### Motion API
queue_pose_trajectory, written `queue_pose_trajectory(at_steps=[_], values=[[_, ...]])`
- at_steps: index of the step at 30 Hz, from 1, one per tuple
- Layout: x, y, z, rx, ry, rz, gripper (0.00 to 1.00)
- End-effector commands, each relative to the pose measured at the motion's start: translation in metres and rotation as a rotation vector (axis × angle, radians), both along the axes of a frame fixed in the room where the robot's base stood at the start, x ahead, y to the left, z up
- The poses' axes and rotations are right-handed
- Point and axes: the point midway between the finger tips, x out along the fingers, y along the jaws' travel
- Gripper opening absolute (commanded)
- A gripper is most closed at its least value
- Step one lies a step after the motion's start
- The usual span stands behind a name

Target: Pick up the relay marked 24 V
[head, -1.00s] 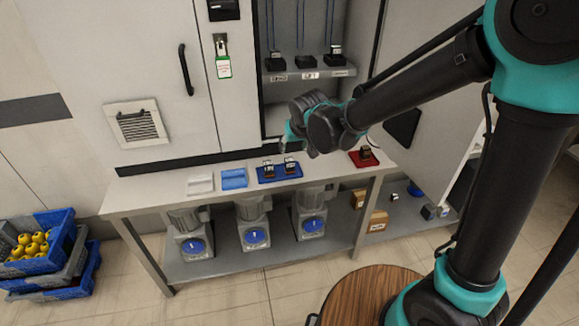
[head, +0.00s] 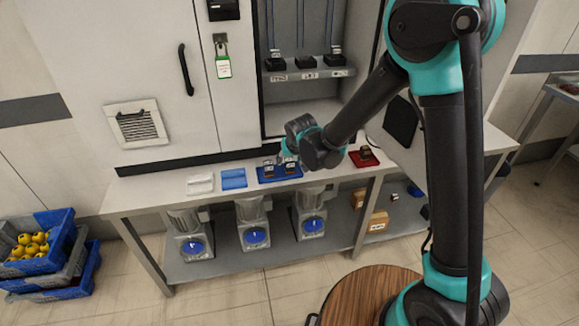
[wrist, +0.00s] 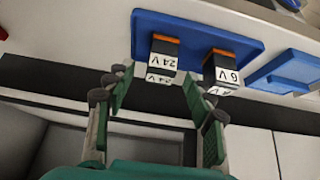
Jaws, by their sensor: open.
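The relay marked 24 V (wrist: 164,60) is a dark block with an orange-brown end and white labels. It stands on a blue mat (wrist: 200,25), left of a similar relay marked 6 V (wrist: 222,70). In the head view the blue mat (head: 265,180) lies on the bench, and the 24 V relay (head: 290,168) is the right one of the two. My gripper (wrist: 163,95) is open and empty, its green-padded fingers pointing toward the relays. The 24 V relay shows between the fingertips' lines, apparently beyond them; the exact gap is unclear. Contact is not visible.
A red mat (head: 358,163) with another dark relay lies to the right on the bench (head: 135,196). A blue tray (head: 234,178) and a white tray (head: 200,184) lie to the left. The open cabinet (head: 297,88) stands behind, with its door at the right.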

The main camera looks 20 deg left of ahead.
Motion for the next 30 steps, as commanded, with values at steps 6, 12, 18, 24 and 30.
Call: queue_pose_trajectory(at_steps=[6,12,18,24,30], values=[[0.010,0.006,-0.019,0.000,0.000,-0.001,0.53],[0.011,0.007,-0.022,0.000,0.000,0.000,0.53],[0.011,0.007,-0.022,0.000,0.000,0.000,0.43],[0.011,0.007,-0.022,0.000,0.000,0.000,0.19],[0.011,0.007,-0.022,0.000,0.000,0.000,0.00]])
